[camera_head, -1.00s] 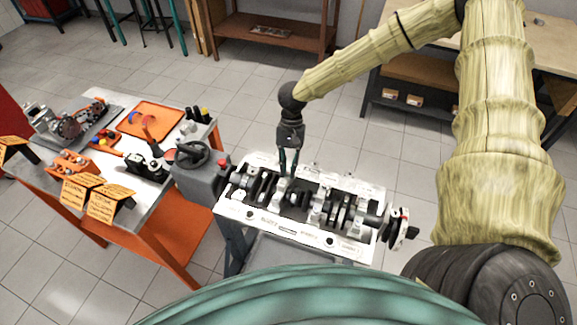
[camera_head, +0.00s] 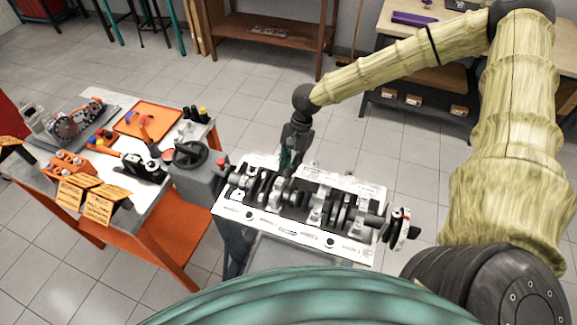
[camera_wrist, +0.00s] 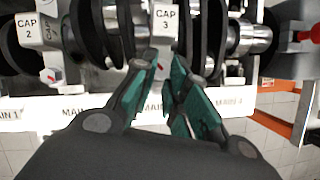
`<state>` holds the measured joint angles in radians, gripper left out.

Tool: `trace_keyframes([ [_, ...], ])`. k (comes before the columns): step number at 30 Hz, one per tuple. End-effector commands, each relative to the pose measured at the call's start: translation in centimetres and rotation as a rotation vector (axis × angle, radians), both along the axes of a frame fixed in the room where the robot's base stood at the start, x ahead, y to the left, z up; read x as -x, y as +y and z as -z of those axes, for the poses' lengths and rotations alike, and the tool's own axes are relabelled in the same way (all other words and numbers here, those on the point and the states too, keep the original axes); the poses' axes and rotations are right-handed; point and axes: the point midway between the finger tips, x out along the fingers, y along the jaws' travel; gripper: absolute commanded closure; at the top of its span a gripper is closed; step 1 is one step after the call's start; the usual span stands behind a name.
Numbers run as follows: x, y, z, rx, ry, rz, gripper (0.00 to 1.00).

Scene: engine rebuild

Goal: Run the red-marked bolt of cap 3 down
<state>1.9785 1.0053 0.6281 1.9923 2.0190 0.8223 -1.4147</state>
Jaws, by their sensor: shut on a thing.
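Cap 3 (camera_wrist: 163,18) is a pale block with a black label at the top middle of the wrist view. My gripper (camera_wrist: 166,68) has teal fingertips, close together just below this cap. A small red mark (camera_wrist: 160,66) shows between the tips, on what appears to be the red-marked bolt; the fingers hide most of it. The jaws are shut on it. In the head view my gripper (camera_head: 287,168) reaches down to the far side of the engine block (camera_head: 290,232), its tips partly lost among dark parts. How far down the bolt sits cannot be told.
Cap 2 (camera_wrist: 28,30) stands to the left, with another bolt (camera_wrist: 48,76). Crankshaft journals and webs lie close around the fingers. A handwheel (camera_head: 190,154) stands left of the block. The orange-legged bench (camera_head: 150,200) holds an orange tray (camera_head: 150,118) and signs.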

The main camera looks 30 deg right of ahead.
Motion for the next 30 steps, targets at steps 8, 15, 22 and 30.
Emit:
trace_keyframes([
  [8, -0.01, 0.04, -0.06, -0.001, -0.001, 0.022, 1.0],
  [15, -0.02, 0.03, -0.05, 0.0, -0.001, 0.021, 0.83],
  [22, 0.0, 0.02, -0.03, 0.0, -0.001, 0.021, 0.63],
  [30, -0.07, -0.09, -0.3, 0.0, -0.001, 0.021, 0.63],
])
